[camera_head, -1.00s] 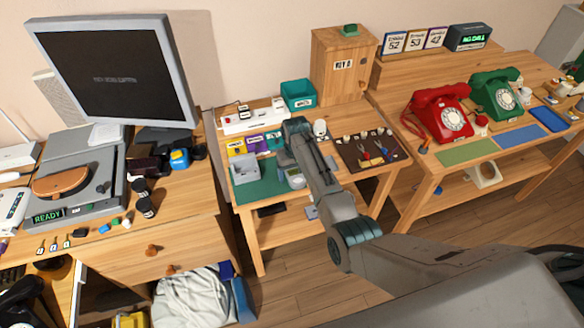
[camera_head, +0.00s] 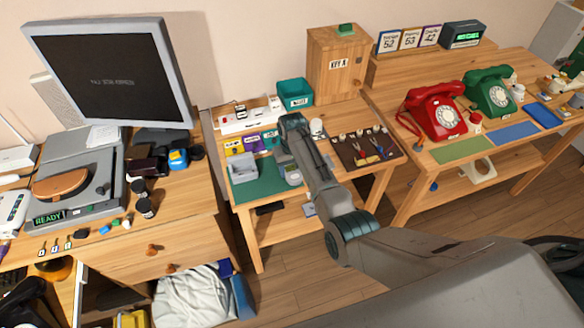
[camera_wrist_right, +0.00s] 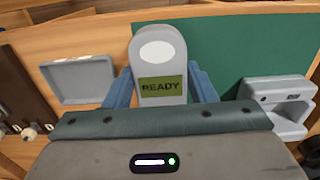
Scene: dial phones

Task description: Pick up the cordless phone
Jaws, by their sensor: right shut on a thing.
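The cordless phone (camera_wrist_right: 160,60) is a grey handset with a pale oval and a green "READY" screen. In the right wrist view it stands between the blue fingers of my right gripper (camera_wrist_right: 160,88), which is shut on it. In the head view the phone (camera_head: 293,174) shows just beside my right gripper (camera_head: 286,160), over the green mat (camera_head: 262,187); the arm hides part of it. I cannot tell whether it still touches the mat. A light grey cradle (camera_head: 243,167) sits to its left; it also shows in the right wrist view (camera_wrist_right: 275,103). My left gripper is out of view.
A dark tool mat (camera_head: 388,156) lies right of the phone, and a teal bin (camera_head: 295,93) and wooden cabinet (camera_head: 337,65) stand behind. Red (camera_head: 436,112) and green (camera_head: 491,93) dial phones stand on the right table. A monitor (camera_head: 110,75) stands left.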

